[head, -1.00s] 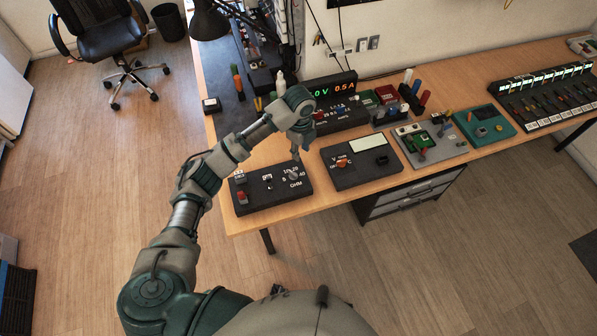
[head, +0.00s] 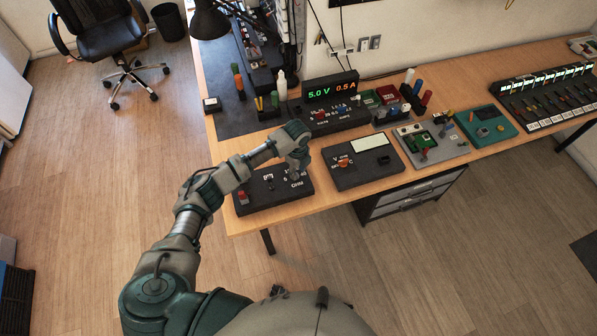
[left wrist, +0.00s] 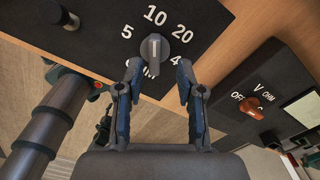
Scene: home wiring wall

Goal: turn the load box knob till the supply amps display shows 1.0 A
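The load box (head: 262,199) is a black box at the near left of the bench, with a red part and a dial marked OHM. Its grey knob (left wrist: 155,47) shows in the left wrist view with its pointer toward the 10. My left gripper (left wrist: 158,68) is open, with a finger on each side just short of the knob; I see no clear contact. In the head view my left gripper (head: 296,173) is low over the box and partly hides the dial. The supply display (head: 330,89) reads 5.0 V and 0.5 A. My right gripper is out of view.
A black meter box (head: 345,178) with an orange knob stands just right of the load box. A grey board (head: 449,149) and a teal box (head: 500,133) lie further right. The power supply (head: 320,121) stands behind. Bare wood shows along the front edge.

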